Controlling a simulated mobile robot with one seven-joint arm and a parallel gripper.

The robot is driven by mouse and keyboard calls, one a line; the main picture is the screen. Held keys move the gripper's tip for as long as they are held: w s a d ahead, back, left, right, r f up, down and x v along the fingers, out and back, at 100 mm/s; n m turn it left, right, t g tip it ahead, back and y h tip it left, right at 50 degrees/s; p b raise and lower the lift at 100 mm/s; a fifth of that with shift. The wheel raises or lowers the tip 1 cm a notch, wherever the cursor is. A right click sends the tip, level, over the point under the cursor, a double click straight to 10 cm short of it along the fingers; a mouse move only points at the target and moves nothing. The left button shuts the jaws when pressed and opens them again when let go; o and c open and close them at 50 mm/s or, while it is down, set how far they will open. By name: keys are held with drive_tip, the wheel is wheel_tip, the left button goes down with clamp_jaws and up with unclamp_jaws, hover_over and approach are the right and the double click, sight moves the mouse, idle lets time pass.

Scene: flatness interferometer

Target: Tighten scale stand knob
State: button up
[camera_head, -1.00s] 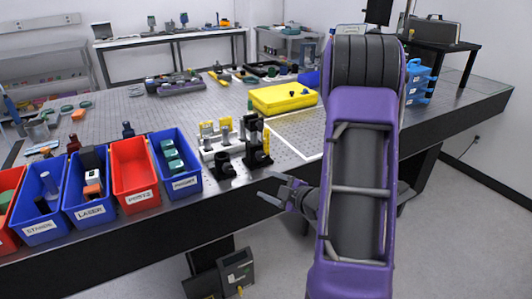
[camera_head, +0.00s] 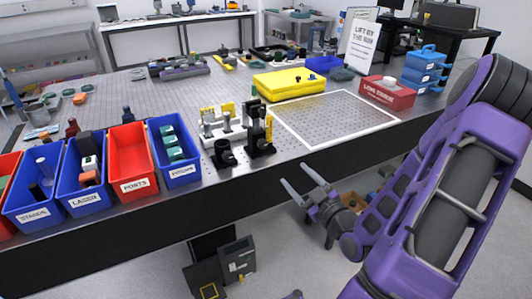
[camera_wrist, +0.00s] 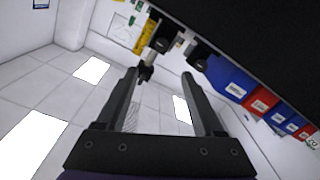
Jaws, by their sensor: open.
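Black and silver post stands with yellow parts (camera_head: 262,130) stand near the front edge of the optical table, right of the blue bins. A short black stand (camera_head: 224,153) is beside them at the edge. I cannot tell which part is the scale stand knob. My gripper (camera_head: 302,188) is open and empty, in front of the table edge and apart from the stands, to their lower right. In the wrist view its two fingers (camera_wrist: 165,85) are spread, with a small black part (camera_wrist: 146,73) and a silver post (camera_wrist: 150,53) seen beyond them.
Blue and red labelled bins (camera_head: 134,185) line the table's front left. A yellow case (camera_head: 290,84), a red box (camera_head: 388,94) and a white-framed square (camera_head: 395,121) lie to the right. A white sign (camera_head: 360,45) stands behind. Dark boxes (camera_head: 235,262) are on the floor.

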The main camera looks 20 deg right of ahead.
drive_tip(key=w+b, duration=0.1)
drive_tip(key=b, duration=0.6)
approach(264, 145)
drive_tip(key=w, duration=0.9)
drive_tip(key=shift+a, duration=0.35)
drive_tip(key=shift+s, duration=0.1)
clamp_jaws()
